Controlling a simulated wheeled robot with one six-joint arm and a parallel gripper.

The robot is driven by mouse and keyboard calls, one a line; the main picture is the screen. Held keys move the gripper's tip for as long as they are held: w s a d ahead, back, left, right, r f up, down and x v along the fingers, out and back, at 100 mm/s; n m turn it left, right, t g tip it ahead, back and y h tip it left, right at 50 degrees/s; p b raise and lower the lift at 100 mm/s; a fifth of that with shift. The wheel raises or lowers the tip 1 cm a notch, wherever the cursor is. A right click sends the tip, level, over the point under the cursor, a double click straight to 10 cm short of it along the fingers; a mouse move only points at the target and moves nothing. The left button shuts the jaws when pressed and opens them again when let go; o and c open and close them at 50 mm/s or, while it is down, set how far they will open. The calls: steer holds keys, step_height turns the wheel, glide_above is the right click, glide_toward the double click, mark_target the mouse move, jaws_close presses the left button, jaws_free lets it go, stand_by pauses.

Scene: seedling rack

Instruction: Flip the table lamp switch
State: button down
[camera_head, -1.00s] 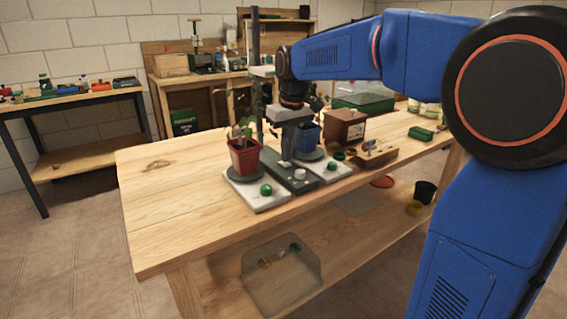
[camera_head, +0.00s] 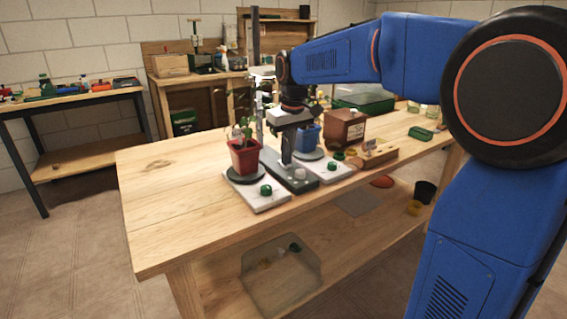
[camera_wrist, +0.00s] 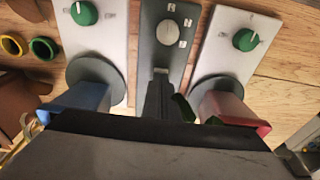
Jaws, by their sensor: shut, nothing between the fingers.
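The lamp's dark base plate (camera_head: 308,183) lies on the bench between two pale plates, with a tall grey post (camera_head: 256,40) behind. A white round knob (camera_head: 299,174) sits on the front of the dark base. It also shows in the wrist view as a pale dial (camera_wrist: 167,32) with small marks around it. My gripper (camera_head: 287,163) points down over the dark base, just behind the white knob, its fingers shut and empty. In the wrist view the fingers (camera_wrist: 158,88) appear below the dial and apart from it. Whether the fingertips touch the base is unclear.
A red pot (camera_head: 244,158) with a seedling stands left on a pale plate (camera_head: 262,203) with a green knob. A blue pot (camera_head: 307,137) stands right on another pale plate (camera_head: 333,175). A brown box (camera_head: 345,128) and wooden block stand farther right. The bench's left is clear.

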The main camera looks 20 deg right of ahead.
step_height(320, 180, up, 7)
stand_by(0.9)
steer(key=shift+m+t, duration=0.3)
steer(key=shift+m, duration=0.1)
steer(key=s, duration=0.2)
steer(key=s+d, duration=0.1)
steer(key=s, duration=0.2)
steer(key=s+d+f, duration=0.1)
steer(key=s, duration=0.1)
steer(key=shift+s+d+f, duration=0.1)
steer(key=shift+s, duration=0.25)
steer(key=s+d+f+m, duration=0.1)
steer(key=s+f, duration=0.4)
steer(key=s, duration=0.3)
steer(key=s+d+f+m+t, duration=0.1)
steer(key=s+d+f, duration=0.1)
steer(key=s+f, duration=0.4)
steer(key=s+d+f+t, duration=0.1)
steer(key=s+f, duration=0.5)
steer(key=s, duration=0.5)
steer(key=shift+s+d+m+h, duration=0.3)
steer(key=shift+d+m, duration=0.05)
steer(key=shift+m, duration=0.05)
steer(key=shift+r, duration=0.1)
